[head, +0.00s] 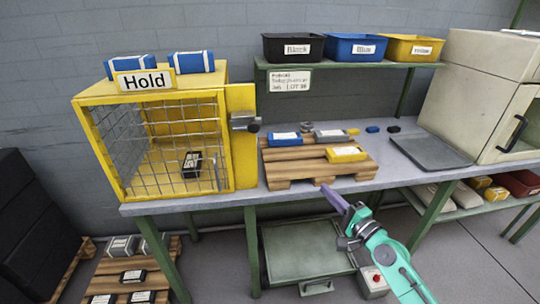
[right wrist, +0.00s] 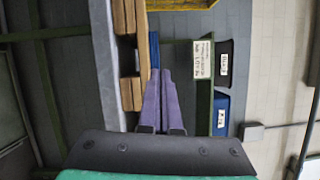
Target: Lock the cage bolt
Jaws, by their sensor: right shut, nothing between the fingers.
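The yellow cage (head: 78,150) stands at the left end of the bench, with a wire mesh front and a "Hold" sign on top. The grey cage bolt (head: 243,122) is on the yellow panel at the cage's right side; I cannot tell whether it is shot across. My right gripper (head: 328,189) has purple fingers and is shut and empty. It is in front of the bench's front edge, right of and below the bolt, well apart from it. The fingers also show closed together in the right wrist view (right wrist: 160,75). The bolt is not visible there. My left gripper is not in view.
A wooden pallet (head: 285,170) with blue, grey and yellow packs lies on the bench between cage and grey tray (head: 440,152). A shelf (head: 400,65) with black, blue and yellow bins is above. A black pack (head: 192,164) lies in the cage.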

